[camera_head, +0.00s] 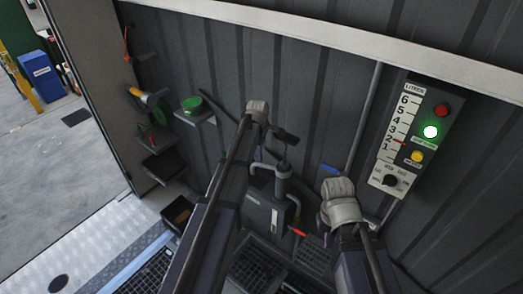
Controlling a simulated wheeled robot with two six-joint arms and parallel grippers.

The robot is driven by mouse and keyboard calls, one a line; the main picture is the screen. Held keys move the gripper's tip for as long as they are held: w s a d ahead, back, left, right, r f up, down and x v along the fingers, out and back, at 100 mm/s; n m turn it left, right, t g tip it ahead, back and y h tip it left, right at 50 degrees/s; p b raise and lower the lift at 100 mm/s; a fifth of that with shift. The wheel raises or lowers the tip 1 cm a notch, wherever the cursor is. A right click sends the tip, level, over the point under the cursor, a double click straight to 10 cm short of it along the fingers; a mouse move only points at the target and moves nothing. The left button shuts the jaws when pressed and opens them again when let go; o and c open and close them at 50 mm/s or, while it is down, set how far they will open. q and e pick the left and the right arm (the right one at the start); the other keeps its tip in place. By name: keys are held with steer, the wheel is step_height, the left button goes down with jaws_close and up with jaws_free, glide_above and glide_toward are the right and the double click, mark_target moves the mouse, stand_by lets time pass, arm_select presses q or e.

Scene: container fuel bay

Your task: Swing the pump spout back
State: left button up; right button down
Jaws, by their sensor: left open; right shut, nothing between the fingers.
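The pump (262,212) is a dark grey box with a small label, standing low against the corrugated wall. A dark bent pipe, which looks like its spout (283,172), rises above the box and curves over at the top. My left gripper (286,136) is open, above and apart from the top of the pipe. My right gripper (338,197) is shut and empty, to the right of the pump; its pale wrist hides most of the fingers. A red-tipped handle (298,232) sticks out at the pump's right side.
A litres panel (408,135) with a lit green lamp, red and yellow buttons and a dial is on the wall at right. Small shelves (195,115) with a green bowl and tools are at left. The container opening is at far left.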

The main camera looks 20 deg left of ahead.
arm_select(q)
steer(key=shift+s+m, duration=0.2)
steer(key=shift+m, duration=0.4)
steer(key=shift+c, duration=1.4)
steer(key=m, duration=0.5)
steer(key=shift+r+t, duration=0.3)
steer(key=shift+r, duration=0.05)
steer(key=c, duration=0.5)
steer(key=m, duration=0.5)
steer(key=shift+w+a+r+m+t+p, duration=0.15)
steer(key=shift+r+m+t+p, duration=0.15)
steer(key=shift+r+m+p, duration=0.1)
steer(key=m, duration=0.6)
steer(key=shift+w+a+r+t, duration=0.15)
steer(key=shift+r+t, duration=0.1)
steer(key=shift+t, duration=0.05)
